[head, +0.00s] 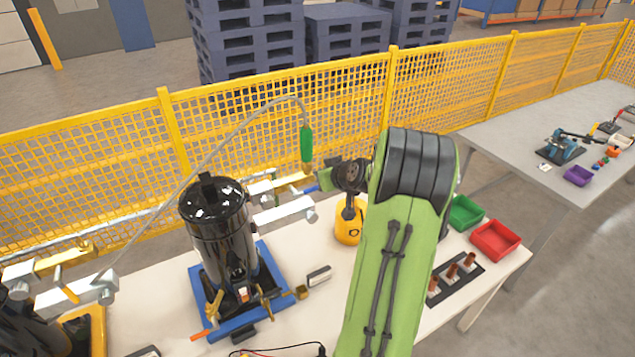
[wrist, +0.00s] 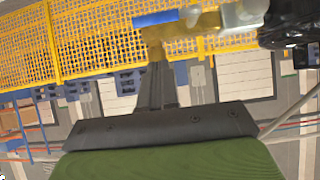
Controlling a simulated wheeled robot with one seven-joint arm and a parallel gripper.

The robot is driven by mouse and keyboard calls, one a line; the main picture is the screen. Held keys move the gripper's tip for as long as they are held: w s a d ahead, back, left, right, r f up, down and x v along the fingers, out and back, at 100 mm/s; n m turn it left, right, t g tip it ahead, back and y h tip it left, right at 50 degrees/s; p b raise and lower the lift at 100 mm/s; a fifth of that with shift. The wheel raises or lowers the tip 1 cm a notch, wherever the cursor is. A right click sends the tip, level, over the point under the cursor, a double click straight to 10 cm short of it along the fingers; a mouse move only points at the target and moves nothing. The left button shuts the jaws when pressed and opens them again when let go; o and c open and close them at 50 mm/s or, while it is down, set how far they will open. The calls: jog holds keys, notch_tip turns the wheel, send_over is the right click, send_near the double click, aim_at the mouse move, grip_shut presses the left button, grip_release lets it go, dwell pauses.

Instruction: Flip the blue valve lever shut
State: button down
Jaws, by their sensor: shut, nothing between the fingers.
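The blue valve lever (wrist: 155,18) lies roughly level across the top of the wrist view, by a brass valve body (wrist: 190,27). In the head view a small blue piece that looks like the lever (head: 312,189) shows beside the brass pipe fitting, left of my wrist. My gripper (wrist: 157,68) is shut and empty. Its fingertips appear just below the lever in the wrist view, overlapping the brass part. I cannot tell whether they touch it. In the head view my gripper (head: 325,179) is at the pipe, its fingertips not clearly visible.
A hose with a green sleeve (head: 306,145) rises at the pipe. A black tank (head: 222,230) on a blue base stands left, a yellow container (head: 348,222) behind my arm. Green (head: 466,212) and red bins (head: 495,240) sit right. A yellow fence (head: 280,110) runs behind.

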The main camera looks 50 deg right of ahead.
notch_tip(320, 180, down, 5)
jog(key=w, duration=0.2)
jog(key=shift+w+d+f+p, duration=0.15)
jog(key=shift+w+d+p, duration=0.25)
jog(key=shift+p, duration=0.05)
jog(key=shift+f, duration=0.1)
